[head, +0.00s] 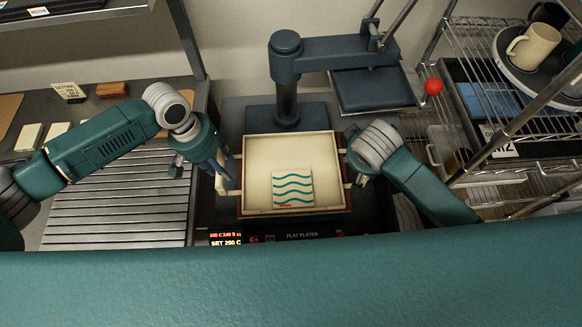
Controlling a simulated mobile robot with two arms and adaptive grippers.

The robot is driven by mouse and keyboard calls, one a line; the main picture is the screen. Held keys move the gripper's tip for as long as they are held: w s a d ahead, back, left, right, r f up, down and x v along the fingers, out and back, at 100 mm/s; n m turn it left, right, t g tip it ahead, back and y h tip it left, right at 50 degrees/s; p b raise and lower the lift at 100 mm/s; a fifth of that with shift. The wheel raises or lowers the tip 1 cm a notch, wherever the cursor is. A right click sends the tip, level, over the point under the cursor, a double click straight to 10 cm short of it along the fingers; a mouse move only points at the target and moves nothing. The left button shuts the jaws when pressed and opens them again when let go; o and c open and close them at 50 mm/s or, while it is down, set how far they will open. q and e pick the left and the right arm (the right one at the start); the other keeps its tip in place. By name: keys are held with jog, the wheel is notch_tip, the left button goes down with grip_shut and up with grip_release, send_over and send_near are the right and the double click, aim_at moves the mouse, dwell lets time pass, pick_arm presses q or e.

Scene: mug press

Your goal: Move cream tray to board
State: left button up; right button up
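The cream tray (312,153) sits level at the lower plate of the press, with a brown rim and a handle on each side. A white square with teal wavy lines (293,188) lies inside it. My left gripper (224,178) is at the tray's left handle (221,187), its dark fingers beside it. My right gripper (357,181) is at the right handle, its fingers mostly hidden behind its wrist. Whether either gripper is closed on a handle is unclear. A tan board (8,108) shows partly at the far left; I cannot tell if it is the task's board.
The press's upper plate (372,92) is swung aside, behind and right of the tray. A slatted metal surface (120,215) lies at left, beneath my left arm. Pale blocks (28,137) and a brown block (111,89) lie behind it. A wire shelf with mugs (533,46) stands right.

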pick_arm(q)
grip_shut()
pick_arm(e)
grip_shut()
pick_arm(q)
jog(key=shift+r, duration=0.1)
pick_arm(e)
jog(key=shift+r, duration=0.1)
